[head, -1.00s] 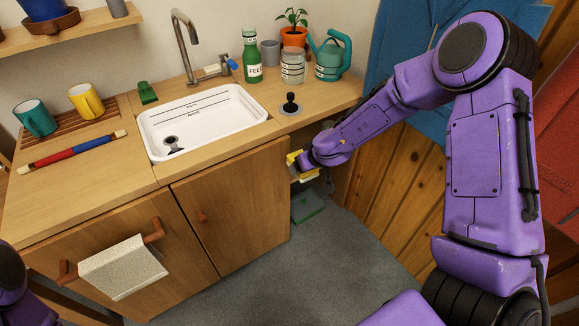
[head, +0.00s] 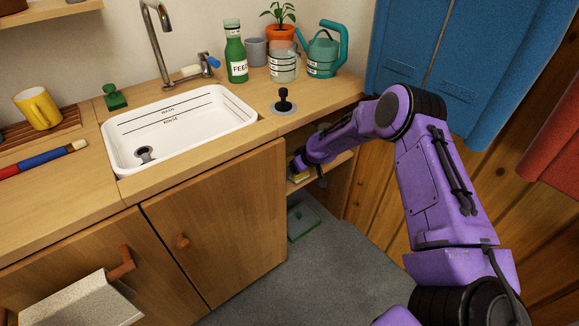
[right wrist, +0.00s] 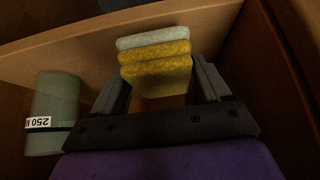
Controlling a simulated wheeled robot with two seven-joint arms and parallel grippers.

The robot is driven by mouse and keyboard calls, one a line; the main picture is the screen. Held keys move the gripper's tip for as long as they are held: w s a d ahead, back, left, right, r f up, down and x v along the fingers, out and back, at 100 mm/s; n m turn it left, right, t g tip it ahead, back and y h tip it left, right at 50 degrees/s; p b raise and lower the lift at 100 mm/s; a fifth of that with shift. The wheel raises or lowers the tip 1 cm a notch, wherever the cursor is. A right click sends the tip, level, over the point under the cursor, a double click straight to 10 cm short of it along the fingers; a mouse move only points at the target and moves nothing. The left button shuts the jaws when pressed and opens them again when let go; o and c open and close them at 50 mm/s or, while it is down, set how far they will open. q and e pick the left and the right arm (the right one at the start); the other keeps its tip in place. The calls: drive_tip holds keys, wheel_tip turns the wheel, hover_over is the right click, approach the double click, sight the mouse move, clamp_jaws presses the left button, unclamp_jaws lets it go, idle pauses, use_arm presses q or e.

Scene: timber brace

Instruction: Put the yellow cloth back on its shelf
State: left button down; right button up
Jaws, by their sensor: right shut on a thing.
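The yellow cloth (right wrist: 158,72) is folded into a block between the two fingers of my right gripper (right wrist: 160,80). The gripper is shut on it. A pale grey-green layer (right wrist: 153,38) lies against the cloth's far side; I cannot tell if it is part of it. In the head view my right gripper (head: 298,165) reaches into the open cabinet bay at the counter's right end, and a little of the cloth (head: 301,177) shows at the shelf (head: 335,163). The shelf board (right wrist: 75,45) runs behind the cloth in the right wrist view; contact with it is unclear. My left gripper is out of view.
A green-grey cylinder (right wrist: 54,112) with a white label is left of the gripper in the right wrist view. The closed cabinet door (head: 225,225) borders the bay. A green flat item (head: 303,222) lies low in the bay. The sink (head: 185,125) is above left.

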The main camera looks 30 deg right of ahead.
drive_tip(key=w, duration=0.3)
drive_tip(key=w+f+b, duration=0.1)
drive_tip(key=shift+w+a, duration=0.25)
drive_tip(key=shift+f, duration=0.25)
